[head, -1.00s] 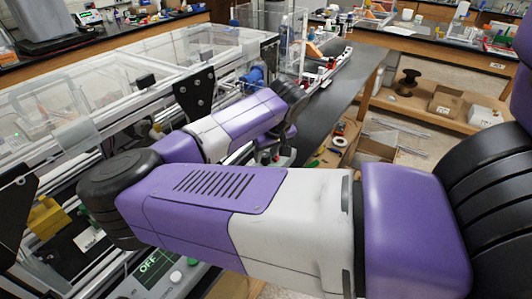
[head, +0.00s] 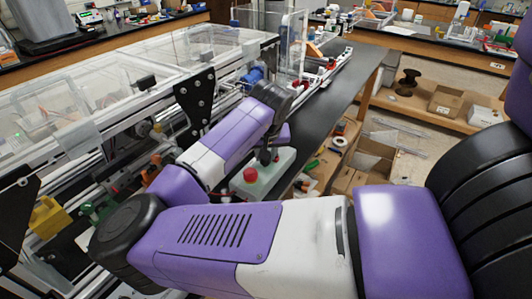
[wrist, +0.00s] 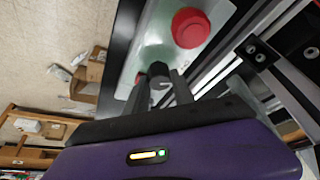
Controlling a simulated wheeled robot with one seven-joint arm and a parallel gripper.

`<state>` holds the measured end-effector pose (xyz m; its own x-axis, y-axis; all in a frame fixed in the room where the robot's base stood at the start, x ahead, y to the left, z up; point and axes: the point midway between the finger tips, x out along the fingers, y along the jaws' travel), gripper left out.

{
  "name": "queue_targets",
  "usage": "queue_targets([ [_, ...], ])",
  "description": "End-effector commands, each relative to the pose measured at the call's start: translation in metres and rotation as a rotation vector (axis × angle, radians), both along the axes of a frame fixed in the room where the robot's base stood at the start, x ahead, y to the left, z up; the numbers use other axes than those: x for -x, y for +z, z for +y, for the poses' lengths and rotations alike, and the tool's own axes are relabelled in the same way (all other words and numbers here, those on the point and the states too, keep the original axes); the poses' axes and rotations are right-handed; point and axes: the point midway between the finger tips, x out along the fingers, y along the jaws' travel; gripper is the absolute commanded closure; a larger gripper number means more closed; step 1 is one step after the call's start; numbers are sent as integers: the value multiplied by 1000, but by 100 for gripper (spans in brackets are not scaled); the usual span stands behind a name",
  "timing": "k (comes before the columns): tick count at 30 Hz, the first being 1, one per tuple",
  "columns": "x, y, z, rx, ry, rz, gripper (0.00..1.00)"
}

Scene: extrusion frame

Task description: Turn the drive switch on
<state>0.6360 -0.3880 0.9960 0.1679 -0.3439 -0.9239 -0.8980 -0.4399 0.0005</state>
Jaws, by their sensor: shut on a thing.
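The control box (wrist: 150,45) is a pale grey-green panel with a large red round button (wrist: 192,28). In the wrist view a dark knob (wrist: 158,69), apparently the drive switch, stands on the panel beside the button. My gripper (wrist: 160,80) has its two dark fingers around this knob and is shut on it. In the head view the box (head: 284,163) and the red button (head: 250,175) show beside my gripper (head: 265,157). The knob's pointer and any markings cannot be made out.
The aluminium extrusion frame (head: 150,100) with clear panels runs along the left of the box. A black bench top (head: 325,95) stretches away beyond it. Cardboard boxes (head: 375,160) lie to the right, below bench height. My own arm covers much of the foreground.

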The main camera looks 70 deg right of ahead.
Motion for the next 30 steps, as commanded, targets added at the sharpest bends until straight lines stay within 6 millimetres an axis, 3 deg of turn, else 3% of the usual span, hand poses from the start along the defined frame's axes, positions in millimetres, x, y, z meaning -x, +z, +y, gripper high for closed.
queue_targets([
  [30, -4, -1, -1, 1, -948, 3, 100],
])
